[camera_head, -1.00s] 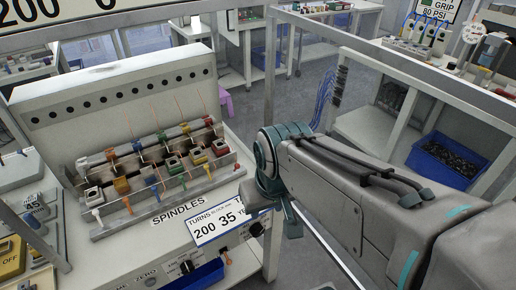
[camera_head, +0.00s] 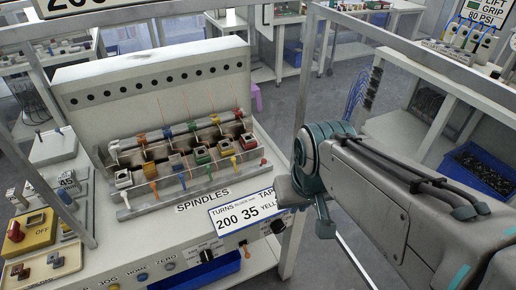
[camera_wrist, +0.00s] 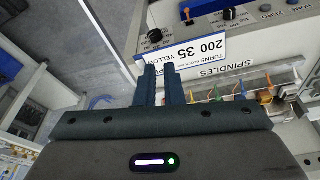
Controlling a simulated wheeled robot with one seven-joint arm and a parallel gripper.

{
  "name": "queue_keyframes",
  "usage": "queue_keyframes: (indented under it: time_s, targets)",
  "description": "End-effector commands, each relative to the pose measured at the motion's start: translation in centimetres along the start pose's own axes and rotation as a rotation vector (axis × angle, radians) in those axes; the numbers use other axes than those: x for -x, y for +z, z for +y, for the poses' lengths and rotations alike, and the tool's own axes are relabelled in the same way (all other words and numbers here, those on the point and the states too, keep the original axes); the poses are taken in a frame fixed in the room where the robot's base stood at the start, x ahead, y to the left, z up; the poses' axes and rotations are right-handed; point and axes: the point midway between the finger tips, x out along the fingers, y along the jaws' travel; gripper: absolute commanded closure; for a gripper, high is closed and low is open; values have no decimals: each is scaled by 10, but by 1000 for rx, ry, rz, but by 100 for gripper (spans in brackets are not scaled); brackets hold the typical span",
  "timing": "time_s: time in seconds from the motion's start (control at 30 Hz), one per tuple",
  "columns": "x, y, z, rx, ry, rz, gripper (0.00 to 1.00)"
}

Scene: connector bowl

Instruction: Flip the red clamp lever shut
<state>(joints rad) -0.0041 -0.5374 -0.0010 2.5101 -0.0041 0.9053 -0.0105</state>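A spindle fixture (camera_head: 190,190) stands on the bench, with rows of coloured blocks and small coloured levers. In the head view, my wrist is right of the fixture.
A sign reading 200 35 (camera_head: 245,212) is on the bench's front edge, above a control panel with black knobs (camera_head: 278,226). A metal frame post rises between the fixture and my arm. A yellow OFF box (camera_head: 28,232) sits at left. A blue bin (camera_head: 480,168) is at far right.

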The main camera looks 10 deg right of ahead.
Motion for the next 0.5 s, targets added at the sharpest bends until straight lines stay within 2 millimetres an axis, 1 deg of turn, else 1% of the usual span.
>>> queue_keyframes:
  time_s: [0.17, 0.37, 0.5]
  targets:
    - [-10, -4, 4, 98, 44, -54, 100]
    - [-35, -17, 14, 345, 159, -168, 100]
    - [-52, -31, 19, 543, 249, -243, 100]
